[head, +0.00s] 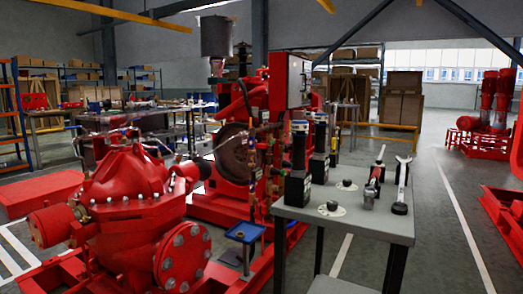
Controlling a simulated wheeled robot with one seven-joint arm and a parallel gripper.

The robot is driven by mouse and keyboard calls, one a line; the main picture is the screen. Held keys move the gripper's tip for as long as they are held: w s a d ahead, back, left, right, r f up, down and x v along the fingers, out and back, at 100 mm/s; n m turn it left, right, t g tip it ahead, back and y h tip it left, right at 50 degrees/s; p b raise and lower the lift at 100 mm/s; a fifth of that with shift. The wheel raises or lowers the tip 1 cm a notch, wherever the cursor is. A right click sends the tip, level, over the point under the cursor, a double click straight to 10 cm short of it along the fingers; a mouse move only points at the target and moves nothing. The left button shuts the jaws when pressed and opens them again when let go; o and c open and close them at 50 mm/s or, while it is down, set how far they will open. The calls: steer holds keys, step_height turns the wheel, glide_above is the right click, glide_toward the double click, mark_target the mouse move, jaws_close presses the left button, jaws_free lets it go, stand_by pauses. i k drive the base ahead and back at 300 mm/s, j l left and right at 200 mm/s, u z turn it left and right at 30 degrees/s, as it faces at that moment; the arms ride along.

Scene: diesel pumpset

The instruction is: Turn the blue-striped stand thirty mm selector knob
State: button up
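A grey table (340,229) stands at the centre right. On its top are two small dark round knobs on pale round plates, a nearer knob (332,206) and a farther knob (346,183). Several dark upright posts with pale bands stand at its left side, the nearest post (298,170) being largest. A small blue-topped stand (245,232) is left of the table, in front of the red machine; a small dark detail on its top is too small to identify. I cannot tell which thing is the blue-striped stand's selector knob. My gripper is not in view.
A large red pump (128,205) fills the left front. A red engine set (232,160) stands behind it. Hand tools with handles, including a pale wrench-like one (401,185), are at the table's right. Open floor (430,225) lies right of the table, with red pumps (487,120) beyond.

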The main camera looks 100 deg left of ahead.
mark_target(348, 182)
steer(key=u, duration=3.1)
